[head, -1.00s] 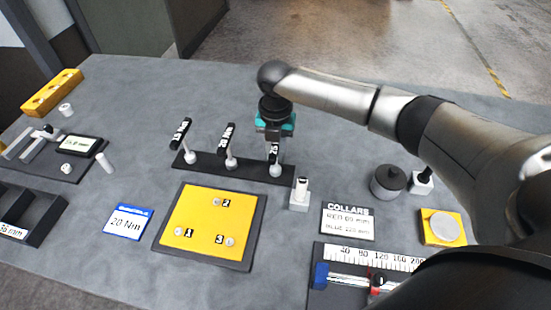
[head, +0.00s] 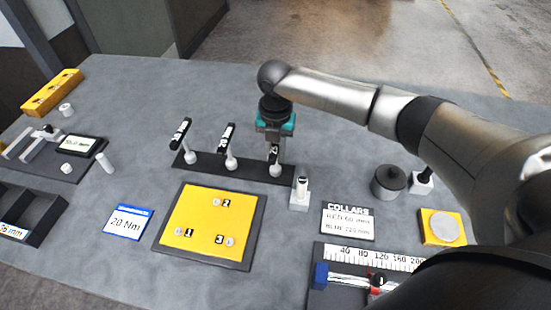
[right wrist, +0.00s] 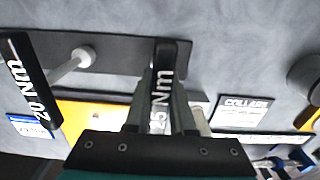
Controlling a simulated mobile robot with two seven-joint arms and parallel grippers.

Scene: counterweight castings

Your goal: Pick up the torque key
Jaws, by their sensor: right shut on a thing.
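Three torque keys with black, white-lettered handles stand in a dark rack (head: 240,171) in the head view. The left key (head: 181,133) and the middle key (head: 227,138) stand free. The middle one reads 20 Nm in the right wrist view (right wrist: 30,85). My right gripper (head: 274,148) is over the right key (head: 274,156), whose handle reads 25 Nm in the right wrist view (right wrist: 164,75). There the fingers are shut on this handle from both sides. The key's pale lower end is still at the rack. My left gripper is out of view.
A blue-edged card reading 20 Nm (head: 128,222) lies left of a yellow plate (head: 200,238) with numbered spots. A small pale block (head: 300,196) stands close right of the rack. A collars sign (head: 348,223) and a grey weight (head: 388,183) are farther right.

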